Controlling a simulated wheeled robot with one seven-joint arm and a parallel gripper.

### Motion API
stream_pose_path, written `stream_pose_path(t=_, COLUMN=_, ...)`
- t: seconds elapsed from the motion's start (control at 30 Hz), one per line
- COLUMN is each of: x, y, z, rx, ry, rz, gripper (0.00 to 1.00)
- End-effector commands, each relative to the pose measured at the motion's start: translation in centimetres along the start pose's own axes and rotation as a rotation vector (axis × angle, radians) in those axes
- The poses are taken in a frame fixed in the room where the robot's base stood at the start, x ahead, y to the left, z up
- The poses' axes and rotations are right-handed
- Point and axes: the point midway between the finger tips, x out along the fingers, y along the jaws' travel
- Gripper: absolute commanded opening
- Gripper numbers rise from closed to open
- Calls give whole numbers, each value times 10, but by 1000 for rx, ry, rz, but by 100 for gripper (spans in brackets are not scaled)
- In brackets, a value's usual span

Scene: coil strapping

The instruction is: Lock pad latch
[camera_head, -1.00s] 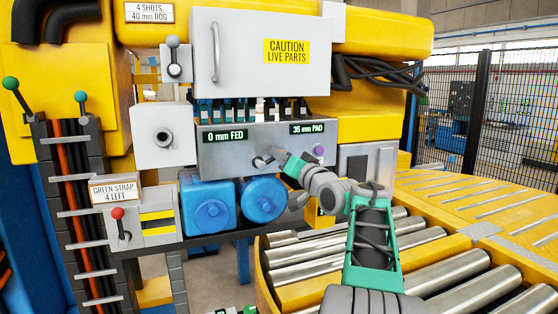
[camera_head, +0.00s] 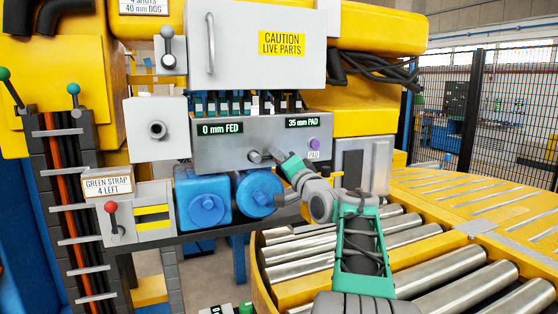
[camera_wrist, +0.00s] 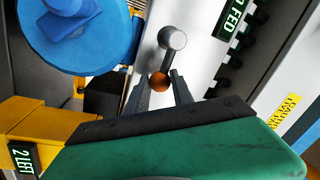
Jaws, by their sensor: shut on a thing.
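A short grey lever stands out from the front of the grey control panel (camera_head: 220,150), and its round boss (camera_head: 254,156) shows left of my gripper (camera_head: 278,156). In the wrist view the lever (camera_wrist: 172,40) ends in an orange-brown ball knob (camera_wrist: 159,81). My gripper (camera_wrist: 162,90) has its two dark fingers closed on either side of this knob. In the head view the knob is hidden by my gripper. I see no readable label naming this lever as the pad latch. A purple button (camera_head: 314,144) with a PAD tag sits to the right.
The panel displays read 0 mm FED (camera_head: 220,128) and 35 mm PAD (camera_head: 303,122). A red-knobbed lever (camera_head: 111,207) is at left. A roller conveyor (camera_head: 470,270) lies to the right.

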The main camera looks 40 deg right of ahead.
Motion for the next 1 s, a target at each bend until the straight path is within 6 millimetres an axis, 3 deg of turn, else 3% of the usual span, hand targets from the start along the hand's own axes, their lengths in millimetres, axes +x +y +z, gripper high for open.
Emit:
stream_pose_path(t=0.2, x=0, y=3, z=2, rx=3, ry=-3, rz=4, gripper=0)
stream_pose_path(t=0.23, x=0, y=3, z=2, rx=3, ry=-3, rz=4, gripper=31)
stream_pose_path(t=0.47, x=0, y=2, z=1, rx=1, ry=-2, rz=2, gripper=50)
stream_pose_path(t=0.77, x=-4, y=1, z=1, rx=-1, ry=0, rz=1, gripper=50)
stream_pose_path(t=1.0, x=-50, y=4, z=1, rx=-2, ry=2, rz=2, gripper=50)
